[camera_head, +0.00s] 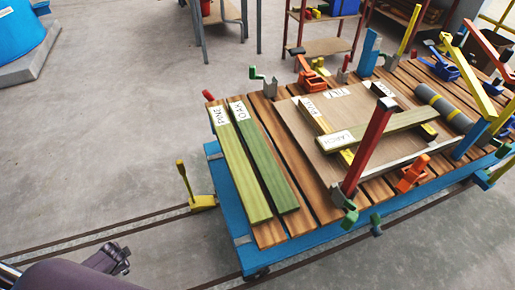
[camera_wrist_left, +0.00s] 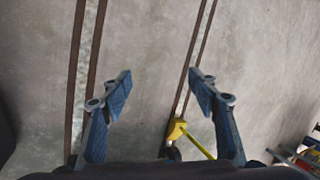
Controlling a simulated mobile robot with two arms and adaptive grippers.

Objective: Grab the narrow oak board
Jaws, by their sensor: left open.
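The oak board (camera_head: 265,160) is a narrow green plank labelled OAK. It lies lengthwise on the slatted top of the blue cart (camera_head: 219,176), near its left end. A lighter yellow-green pine board (camera_head: 243,175) lies close along its left side. My left gripper (camera_head: 118,257) is low at the bottom left in the head view, away from the cart and the boards. My right gripper is not in view.
A plywood panel (camera_head: 300,128) to the right carries a larch board (camera_head: 385,128) and other narrow pieces. A red upright post (camera_head: 368,145) and several coloured clamps stand around the cart. A yellow lever (camera_head: 203,201) sticks up by the cart's left side.

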